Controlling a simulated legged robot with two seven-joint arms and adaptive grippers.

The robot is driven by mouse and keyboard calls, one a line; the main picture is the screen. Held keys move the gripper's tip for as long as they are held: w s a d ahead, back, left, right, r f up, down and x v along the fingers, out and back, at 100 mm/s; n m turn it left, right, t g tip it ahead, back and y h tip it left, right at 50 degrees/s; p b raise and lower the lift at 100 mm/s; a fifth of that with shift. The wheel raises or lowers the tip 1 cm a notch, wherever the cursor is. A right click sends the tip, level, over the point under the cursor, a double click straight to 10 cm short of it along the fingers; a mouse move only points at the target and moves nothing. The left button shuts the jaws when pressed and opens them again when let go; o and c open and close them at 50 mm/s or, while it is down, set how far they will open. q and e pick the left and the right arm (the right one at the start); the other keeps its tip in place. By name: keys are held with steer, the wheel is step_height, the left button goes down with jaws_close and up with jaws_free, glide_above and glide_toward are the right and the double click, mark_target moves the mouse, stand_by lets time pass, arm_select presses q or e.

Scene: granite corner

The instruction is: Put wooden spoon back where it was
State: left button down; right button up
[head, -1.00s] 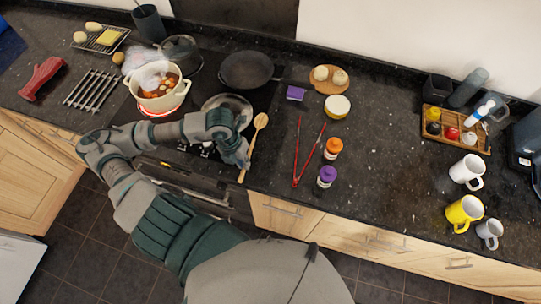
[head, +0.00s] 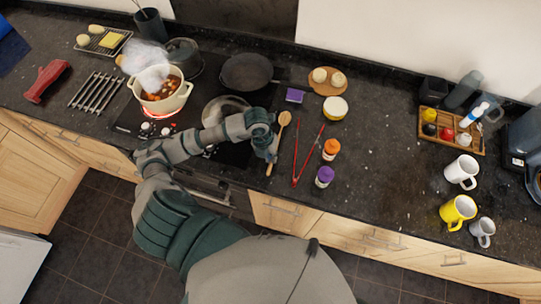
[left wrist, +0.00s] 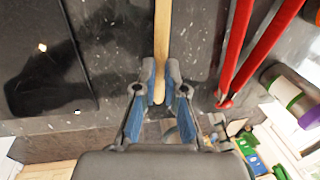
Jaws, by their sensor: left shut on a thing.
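The wooden spoon (head: 284,120) is on the dark counter area between the stove and the red tongs, its bowl end pointing to the back. My left gripper (head: 271,155) is at the lower part of its handle. In the left wrist view the handle (left wrist: 162,40) runs down between the two blue-padded fingers, and the gripper (left wrist: 160,98) is shut on it. I cannot tell whether the spoon touches the counter. My right gripper is not in view.
Red tongs (head: 306,155) lie just right of the spoon, with an orange-capped jar (head: 331,148) and a purple-capped jar (head: 324,176) beyond. A steaming pot (head: 162,92), a pan (head: 247,72) and a lid (head: 222,106) are on the stove. Bare counter lies further right.

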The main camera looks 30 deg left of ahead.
arm_select(q)
steer(key=c, duration=1.2)
jaws_free()
steer(key=shift+c, duration=0.2)
steer(key=shift+f, duration=0.1)
steer(key=shift+f, duration=0.25)
steer(key=a+r, duration=0.1)
steer(key=r, duration=0.7)
steer(key=a+r+b, duration=0.1)
steer(key=a+r, duration=0.1)
steer(key=r, duration=0.7)
steer(key=shift+s+a+r, duration=0.15)
steer(key=shift+s+a, duration=0.1)
steer(key=shift+s, duration=0.2)
